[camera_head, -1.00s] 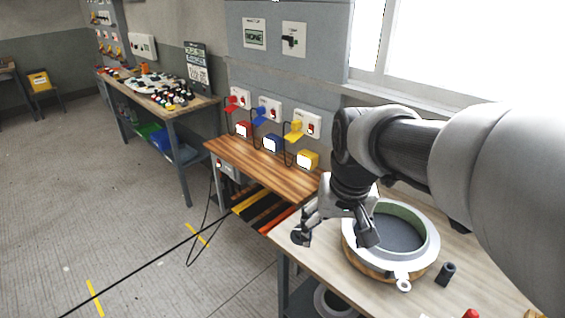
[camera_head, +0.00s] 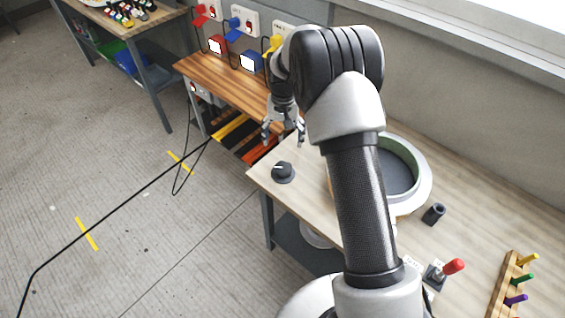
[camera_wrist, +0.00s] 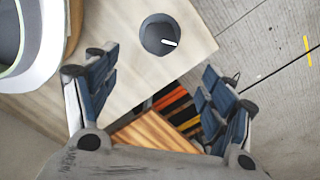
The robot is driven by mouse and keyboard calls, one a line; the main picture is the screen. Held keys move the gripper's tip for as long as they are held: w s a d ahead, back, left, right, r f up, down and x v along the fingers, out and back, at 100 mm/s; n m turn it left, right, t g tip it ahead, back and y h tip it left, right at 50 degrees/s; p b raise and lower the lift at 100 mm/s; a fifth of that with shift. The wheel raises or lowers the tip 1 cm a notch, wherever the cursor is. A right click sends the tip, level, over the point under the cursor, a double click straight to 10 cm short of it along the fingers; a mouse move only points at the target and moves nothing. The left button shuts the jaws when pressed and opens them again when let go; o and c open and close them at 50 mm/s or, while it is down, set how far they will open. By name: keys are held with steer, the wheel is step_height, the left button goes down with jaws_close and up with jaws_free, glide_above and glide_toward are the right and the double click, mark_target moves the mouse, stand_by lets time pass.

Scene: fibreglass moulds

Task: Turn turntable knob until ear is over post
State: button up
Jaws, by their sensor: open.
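The black turntable knob (camera_head: 283,172) stands on the near-left corner of the light wooden bench. In the wrist view the knob (camera_wrist: 158,32) shows a white pointer line and lies ahead of my fingertips. My gripper (camera_head: 284,138) is open and empty, beyond the knob in the head view and apart from it. It also shows in the wrist view (camera_wrist: 160,75). The round mould (camera_head: 424,180) on the turntable is partly behind my arm; its rim (camera_wrist: 42,70) shows at the wrist view's left. My arm hides most of the ear's area. A dark short post (camera_head: 434,213) stands right of the mould.
A red-handled lever (camera_head: 450,268) and a rack of coloured pegs (camera_head: 512,285) are on the bench at right. A black cable (camera_head: 105,222) crosses the floor at left.

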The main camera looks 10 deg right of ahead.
mark_target(283, 167)
step_height(283, 167, down, 15)
steer(key=b, duration=0.2)
steer(key=shift+b, duration=0.4)
steer(key=shift+c, duration=0.2)
steer(key=c, duration=1)
steer(key=shift+n, duration=0.4)
steer(key=n, duration=0.4)
steer(key=shift+n+b, duration=0.3)
steer(key=shift+b, duration=0.1)
steer(key=n, duration=0.4)
steer(key=shift+n, duration=0.4)
